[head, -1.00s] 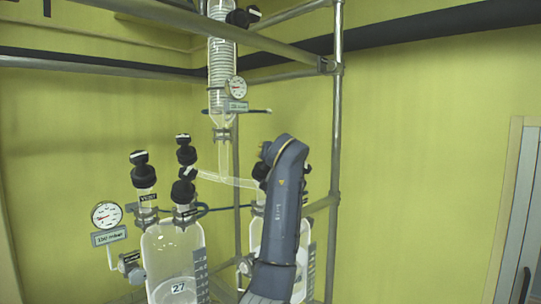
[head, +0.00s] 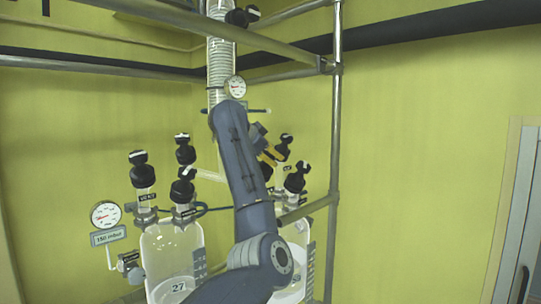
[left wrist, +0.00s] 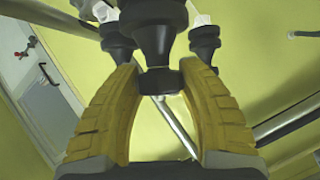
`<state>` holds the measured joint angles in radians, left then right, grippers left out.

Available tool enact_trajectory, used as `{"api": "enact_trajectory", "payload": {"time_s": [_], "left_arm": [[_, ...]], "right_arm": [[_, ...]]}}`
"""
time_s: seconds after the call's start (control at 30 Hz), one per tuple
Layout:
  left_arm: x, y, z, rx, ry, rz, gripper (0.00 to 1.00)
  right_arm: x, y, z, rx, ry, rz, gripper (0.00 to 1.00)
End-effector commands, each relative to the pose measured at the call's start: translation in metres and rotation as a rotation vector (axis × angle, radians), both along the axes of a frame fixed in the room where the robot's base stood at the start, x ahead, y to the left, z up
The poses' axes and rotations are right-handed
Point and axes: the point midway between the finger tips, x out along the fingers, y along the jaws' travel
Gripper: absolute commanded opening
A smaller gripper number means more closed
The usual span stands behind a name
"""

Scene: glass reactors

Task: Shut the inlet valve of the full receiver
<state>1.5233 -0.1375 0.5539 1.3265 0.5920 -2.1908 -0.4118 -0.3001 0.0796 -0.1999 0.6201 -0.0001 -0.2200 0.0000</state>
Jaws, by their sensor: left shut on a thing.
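Two glass receivers stand side by side in the head view. The left receiver (head: 165,250) has a number 27 label and liquid low in its visible part. The right receiver (head: 299,238) is partly behind my left arm, so its fill level is hard to tell. My left gripper (head: 270,157) has yellow fingers shut on a black valve knob (head: 284,146) above the right receiver. My right gripper is not in view.
Black valves (head: 138,170) top the left receiver. A pressure gauge (head: 106,214) is at its left, and another gauge (head: 236,87) is by the coiled condenser (head: 219,60). A metal frame post (head: 335,130) stands right of the valves.

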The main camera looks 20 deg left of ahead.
Motion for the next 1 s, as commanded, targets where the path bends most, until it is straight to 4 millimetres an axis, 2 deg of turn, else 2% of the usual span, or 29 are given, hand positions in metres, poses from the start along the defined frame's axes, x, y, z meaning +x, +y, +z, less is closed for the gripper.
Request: {"api": "enact_trajectory", "payload": {"time_s": [0.4,1.0], "left_arm": [[-0.0009,-0.001,0.0023,0.066,0.156,-0.298,0.11],[-0.0014,-0.0011,0.0007,0.109,0.259,-0.49,0.11]], "right_arm": [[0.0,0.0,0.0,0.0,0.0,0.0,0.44],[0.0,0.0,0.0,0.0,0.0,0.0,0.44]]}}
